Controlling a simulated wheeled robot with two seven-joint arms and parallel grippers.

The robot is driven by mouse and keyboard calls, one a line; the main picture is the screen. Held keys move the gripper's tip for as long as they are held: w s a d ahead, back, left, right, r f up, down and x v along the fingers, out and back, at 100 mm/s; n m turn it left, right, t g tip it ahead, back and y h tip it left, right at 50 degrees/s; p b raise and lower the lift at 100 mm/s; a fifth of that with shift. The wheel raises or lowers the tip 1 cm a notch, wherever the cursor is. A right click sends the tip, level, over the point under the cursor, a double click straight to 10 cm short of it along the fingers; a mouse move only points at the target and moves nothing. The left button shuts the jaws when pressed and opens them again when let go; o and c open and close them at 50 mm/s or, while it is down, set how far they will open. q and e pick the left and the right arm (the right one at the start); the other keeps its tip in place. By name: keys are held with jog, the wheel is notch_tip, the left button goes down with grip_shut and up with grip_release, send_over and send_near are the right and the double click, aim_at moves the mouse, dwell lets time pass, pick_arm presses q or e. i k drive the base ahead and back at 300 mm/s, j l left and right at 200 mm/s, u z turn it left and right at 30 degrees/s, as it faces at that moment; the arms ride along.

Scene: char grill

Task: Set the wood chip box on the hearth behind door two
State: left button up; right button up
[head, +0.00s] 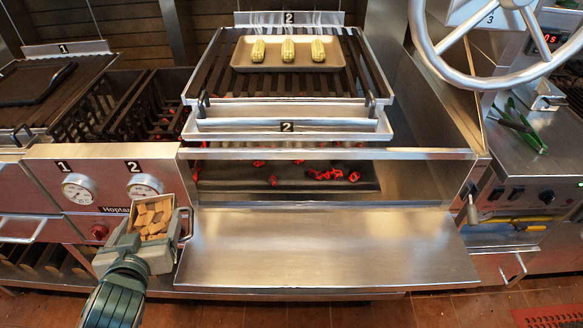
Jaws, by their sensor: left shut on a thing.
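The wood chip box (154,217) is a small metal box full of brown wood chips, at the lower left in the head view. My left gripper (150,248) is shut on it and holds it in front of the knob panel, left of the lowered door. Door two (325,247) is folded down flat toward me, a wide bare steel panel. Behind it the hearth (225,178) is an open dark cavity with several glowing red coals (330,174) on its floor. My right gripper is not in view.
Grill two (205,75) above holds a tray (245,58) with corn cobs, and a drip trough (255,124) hangs over the opening. Knobs (143,187) sit close behind the box.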

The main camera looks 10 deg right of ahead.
aim_at(294, 172)
jog(key=i+l, duration=0.1)
jog(key=l, duration=0.35)
jog(key=i+l, duration=0.1)
jog(key=l, duration=0.35)
jog(key=i+l, duration=0.3)
